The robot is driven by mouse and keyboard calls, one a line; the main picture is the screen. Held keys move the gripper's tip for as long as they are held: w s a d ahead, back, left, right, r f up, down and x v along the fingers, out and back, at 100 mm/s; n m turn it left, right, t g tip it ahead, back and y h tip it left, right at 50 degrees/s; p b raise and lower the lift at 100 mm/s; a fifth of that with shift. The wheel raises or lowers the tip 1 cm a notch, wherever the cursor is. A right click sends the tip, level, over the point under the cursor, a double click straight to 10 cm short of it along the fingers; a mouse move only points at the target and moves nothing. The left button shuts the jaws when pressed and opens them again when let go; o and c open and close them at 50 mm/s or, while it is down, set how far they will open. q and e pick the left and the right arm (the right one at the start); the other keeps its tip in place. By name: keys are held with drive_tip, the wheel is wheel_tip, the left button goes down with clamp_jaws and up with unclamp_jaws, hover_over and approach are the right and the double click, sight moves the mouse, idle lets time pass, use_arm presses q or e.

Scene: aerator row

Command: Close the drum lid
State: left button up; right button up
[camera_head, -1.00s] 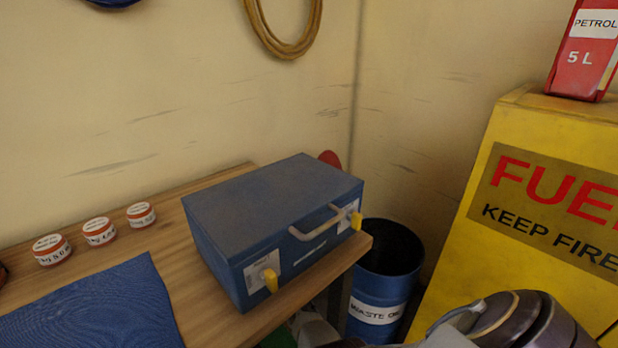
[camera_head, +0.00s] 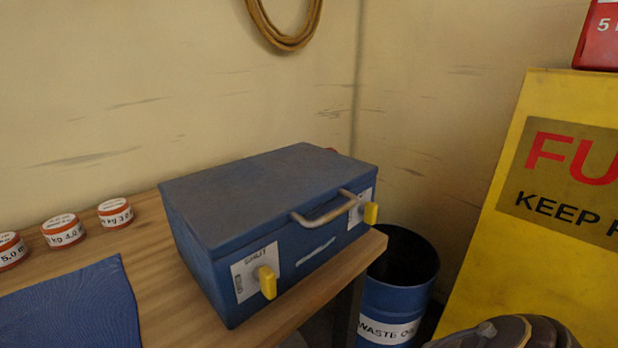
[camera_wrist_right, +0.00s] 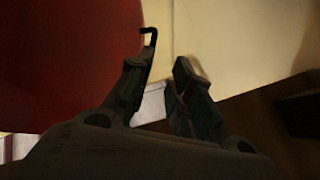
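The blue drum (camera_head: 388,308), labelled as waste oil, stands to the right of the workbench in the head view, its dark mouth uncovered. A sliver of something red (camera_head: 344,152) shows behind the blue case; I cannot tell if it is the drum lid. In the right wrist view a large red surface (camera_wrist_right: 60,55) fills the left side, perhaps the lid. My right gripper (camera_wrist_right: 162,75) has its fingers apart, with nothing clearly between them. A thin dark hook (camera_wrist_right: 150,36) shows by the left finger; its owner is unclear. My left gripper is out of view.
The blue case (camera_head: 265,205) with yellow latches sits on the wooden workbench (camera_head: 180,300), beside a blue cloth (camera_head: 75,305) and several small tins (camera_head: 63,230). A yellow fuel cabinet (camera_head: 490,265) stands right of the drum, a red can (camera_head: 600,40) on top.

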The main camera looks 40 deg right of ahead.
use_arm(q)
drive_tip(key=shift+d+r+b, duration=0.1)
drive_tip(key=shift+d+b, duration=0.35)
use_arm(e)
drive_tip(key=m+g, duration=0.1)
drive_tip(key=g, duration=0.1)
drive_tip(key=shift+s+m+g+h, duration=0.3)
drive_tip(key=shift+m+h, duration=0.1)
drive_tip(key=shift+d+r, duration=0.1)
drive_tip(key=shift+r, duration=0.05)
